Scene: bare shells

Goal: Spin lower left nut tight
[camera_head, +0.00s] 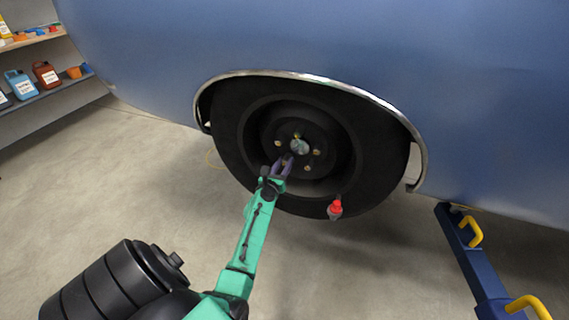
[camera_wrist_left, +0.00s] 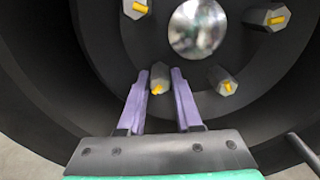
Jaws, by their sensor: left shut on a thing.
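The black wheel (camera_head: 232,110) sits in the wheel arch of the blue car, with several nuts with yellow stud ends around a shiny round hub (camera_head: 299,147). My left gripper (camera_head: 287,161) reaches up to the lower left of the hub. In the left wrist view its two purple fingers (camera_wrist_left: 160,76) stand on either side of the lower left nut (camera_wrist_left: 160,73) and are shut on it. In the head view the fingers mostly hide this nut. My right gripper is not in view.
A red object (camera_head: 335,208) shows in front of the tyre's lower right edge. A blue frame with yellow handles (camera_head: 470,232) stands at the right. Shelves with jugs (camera_head: 46,76) are at the far left. The concrete floor (camera_head: 150,190) left of the wheel is clear.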

